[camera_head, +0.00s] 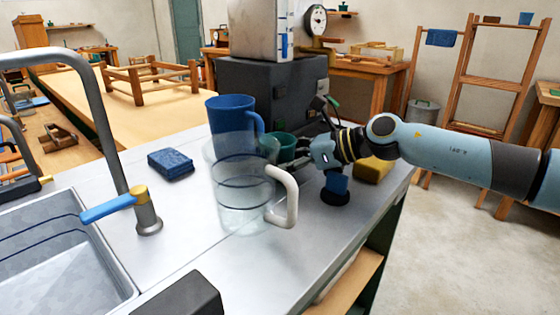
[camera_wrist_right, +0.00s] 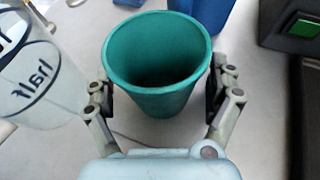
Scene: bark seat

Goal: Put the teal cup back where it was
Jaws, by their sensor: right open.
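The teal cup (camera_head: 287,142) stands upright on the metal counter (camera_head: 185,240), behind the clear pitcher in the head view and partly hidden by it and by my gripper. In the right wrist view the teal cup (camera_wrist_right: 157,62) is seen from above, and its inside looks empty. My right gripper (camera_head: 302,150) reaches in from the right at the cup. In the wrist view my right gripper (camera_wrist_right: 160,98) is open, with one finger on each side of the cup. I cannot tell whether the fingers touch it. My left gripper is out of view.
The clear pitcher (camera_head: 240,205) stands close in front, its white handle towards the right. A blue mug (camera_head: 228,113) and a dark machine (camera_head: 260,88) stand behind. A blue cloth (camera_head: 170,163), a yellow sponge (camera_head: 373,169) and the sink (camera_head: 60,260) are around.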

